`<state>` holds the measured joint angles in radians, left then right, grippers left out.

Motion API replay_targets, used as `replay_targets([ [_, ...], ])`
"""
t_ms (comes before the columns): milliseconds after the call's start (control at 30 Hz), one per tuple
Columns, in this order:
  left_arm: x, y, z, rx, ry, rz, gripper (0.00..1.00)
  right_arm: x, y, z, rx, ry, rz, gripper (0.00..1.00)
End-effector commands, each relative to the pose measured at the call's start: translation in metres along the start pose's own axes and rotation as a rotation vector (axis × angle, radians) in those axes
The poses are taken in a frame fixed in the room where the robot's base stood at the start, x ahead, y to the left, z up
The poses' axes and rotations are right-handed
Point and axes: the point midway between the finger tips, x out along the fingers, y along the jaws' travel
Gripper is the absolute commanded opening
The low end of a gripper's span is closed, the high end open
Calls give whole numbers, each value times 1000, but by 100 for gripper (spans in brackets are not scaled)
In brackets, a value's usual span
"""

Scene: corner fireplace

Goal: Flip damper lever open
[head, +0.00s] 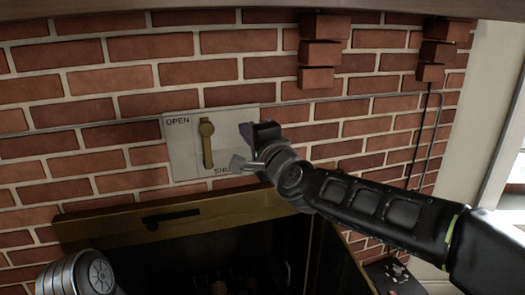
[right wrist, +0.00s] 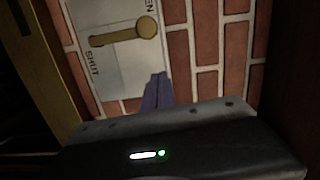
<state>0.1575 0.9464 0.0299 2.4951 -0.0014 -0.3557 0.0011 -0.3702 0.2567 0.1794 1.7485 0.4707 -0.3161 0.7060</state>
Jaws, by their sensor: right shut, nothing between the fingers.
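The brass damper lever (head: 207,143) is on a pale metal plate (head: 184,158) fixed to the brick wall. The plate reads OPEN at its upper left and SHUT at its lower right. The lever hangs down from its round pivot knob, toward the SHUT end. In the right wrist view the lever (right wrist: 118,37) shows whole. My right gripper (head: 243,148) is just right of the lever, in front of the plate's right part, apart from the lever. Its purple-grey fingers (right wrist: 156,92) are together and empty. At the lower left an arm part of mine shows, but no left gripper fingers.
Brick blocks (head: 320,52) jut from the wall above right. Below the plate is the firebox with a brass frame (head: 125,222) and a dark handle (head: 172,216). A thin conduit runs along the wall. The wall left of the plate is clear.

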Motion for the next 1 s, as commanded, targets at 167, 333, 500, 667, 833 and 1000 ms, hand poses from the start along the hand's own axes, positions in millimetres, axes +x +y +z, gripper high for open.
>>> replay_targets([
  [167, 11, -5, 0, -2, 1, -1, 32, -38, 1, 1, -1, -1, -2, 0],
  [333, 13, -6, 0, -1, 1, -1, 32, -58, 0, 1, 0, -1, -1, 0],
  [500, 13, -6, 0, -1, 1, -1, 32, -64, 0, 1, 1, -1, 0, 0],
  [667, 13, -6, 0, -1, 1, -1, 32, -64, 0, 0, 1, -1, 1, 0],
  [833, 13, -6, 0, -1, 1, -1, 32, -63, -1, 0, -18, 0, 0, 0],
  [1000, 14, -6, 0, -1, 1, -1, 32, -64, 23, 9, -251, -23, 25, 0],
])
